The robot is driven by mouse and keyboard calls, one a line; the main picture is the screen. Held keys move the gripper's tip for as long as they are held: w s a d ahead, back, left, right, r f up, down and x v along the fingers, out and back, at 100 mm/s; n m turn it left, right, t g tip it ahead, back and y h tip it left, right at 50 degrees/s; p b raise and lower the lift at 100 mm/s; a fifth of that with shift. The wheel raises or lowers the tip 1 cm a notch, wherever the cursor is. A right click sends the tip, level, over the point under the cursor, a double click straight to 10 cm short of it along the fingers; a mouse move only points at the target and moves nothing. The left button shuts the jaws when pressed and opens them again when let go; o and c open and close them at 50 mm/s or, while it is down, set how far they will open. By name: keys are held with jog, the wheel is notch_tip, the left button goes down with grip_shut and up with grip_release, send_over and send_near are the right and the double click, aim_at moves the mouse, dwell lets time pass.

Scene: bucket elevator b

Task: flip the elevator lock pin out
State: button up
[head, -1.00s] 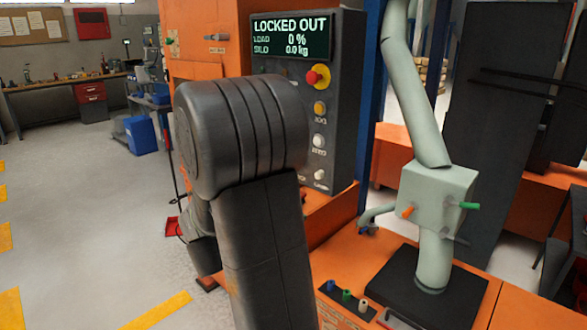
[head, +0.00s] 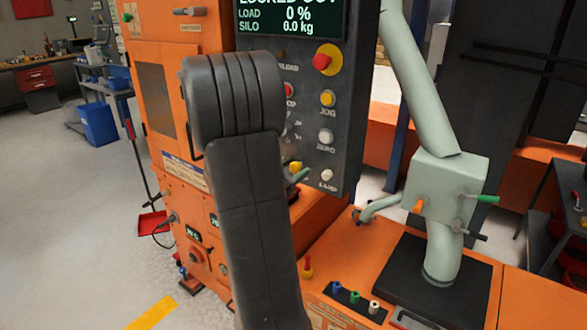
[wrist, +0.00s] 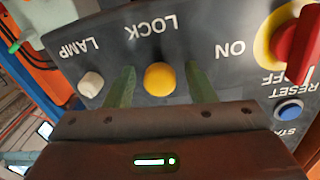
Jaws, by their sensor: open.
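A round yellow knob (wrist: 160,78) marked LOCK is on the dark control panel (wrist: 215,25) in the wrist view, where the lettering appears upside down. My gripper (wrist: 159,70) is open, with one green finger on each side of the knob. I see gaps between the fingers and the knob; I cannot tell how deep the fingertips reach. In the head view the yellow knob (head: 295,167) is low on the panel, and a green finger of my gripper (head: 299,177) shows beside it. My arm hides the rest of the gripper. I cannot make out a separate lock pin.
A white LAMP button (wrist: 91,84), a blue button (wrist: 289,110) and a red knob (wrist: 297,42) are near the gripper. In the head view, a display (head: 290,17) tops the panel. A pale green pipe fixture (head: 450,185) stands to the right.

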aim_at(293, 170)
grip_shut()
jog(key=shift+v, duration=1.3)
jog(key=shift+s+d+f, duration=0.1)
grip_release()
jog(key=shift+s, duration=0.1)
jog(key=shift+a, duration=0.2)
jog(key=v, duration=1.3)
jog(key=shift+s+a+b, duration=0.2)
jog(key=shift+s+b, duration=0.15)
